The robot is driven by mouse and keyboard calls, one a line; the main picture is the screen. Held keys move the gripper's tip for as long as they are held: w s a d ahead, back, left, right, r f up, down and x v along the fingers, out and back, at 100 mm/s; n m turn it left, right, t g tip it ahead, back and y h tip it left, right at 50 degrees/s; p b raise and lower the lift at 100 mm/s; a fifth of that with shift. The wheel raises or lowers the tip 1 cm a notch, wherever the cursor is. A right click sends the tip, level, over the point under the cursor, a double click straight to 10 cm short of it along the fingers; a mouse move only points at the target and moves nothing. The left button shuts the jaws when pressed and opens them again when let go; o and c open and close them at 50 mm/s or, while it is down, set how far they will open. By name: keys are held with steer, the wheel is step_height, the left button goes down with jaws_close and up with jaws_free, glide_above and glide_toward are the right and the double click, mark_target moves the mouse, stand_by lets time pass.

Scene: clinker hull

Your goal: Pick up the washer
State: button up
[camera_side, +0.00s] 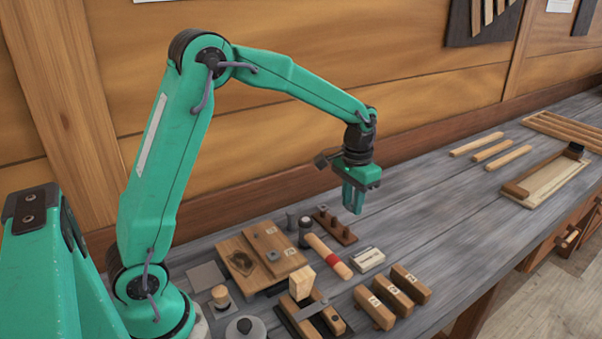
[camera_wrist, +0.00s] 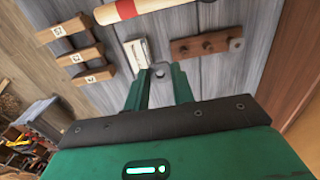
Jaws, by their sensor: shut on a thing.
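My gripper (camera_side: 353,203) is raised well above the bench, fingers pointing down. The washer is too small or hidden to make out in the side view.
Below stand a peg rack (camera_side: 335,226), a white labelled block (camera_side: 368,259), a red-banded wooden roller (camera_side: 328,256) and several numbered wooden blocks (camera_side: 392,297). Wooden boards (camera_side: 262,252) lie at the left. The bench (camera_side: 440,215) to the right of the gripper has clear room.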

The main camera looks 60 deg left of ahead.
mark_target(256, 233)
steer(key=shift+s+d+r, duration=0.2)
steer(key=shift+d+r, duration=0.25)
steer(key=shift+d, duration=0.2)
steer(key=shift+s+a, duration=0.3)
steer(key=shift+a, duration=0.15)
steer(key=s+a+n, duration=0.1)
steer(key=s+a, duration=0.2)
steer(key=s+a+n, duration=0.1)
steer(key=s+a, duration=0.3)
steer(key=shift+a+n, duration=0.15)
steer(key=shift+n, duration=0.25)
steer(key=s+a+n, duration=0.1)
steer(key=s, duration=0.2)
steer(key=s+a+n, duration=0.1)
steer(key=s+a, duration=0.1)
steer(key=s, duration=0.2)
steer(key=s+a+f+n, duration=0.1)
steer(key=s+a, duration=0.1)
steer(key=s, duration=0.2)
steer(key=shift+s+a+f, duration=0.1)
steer(key=shift+s+a, duration=0.1)
steer(key=shift+f, duration=0.25)
steer(key=shift+f, duration=2.7)
steer(key=shift+f, duration=0.85)
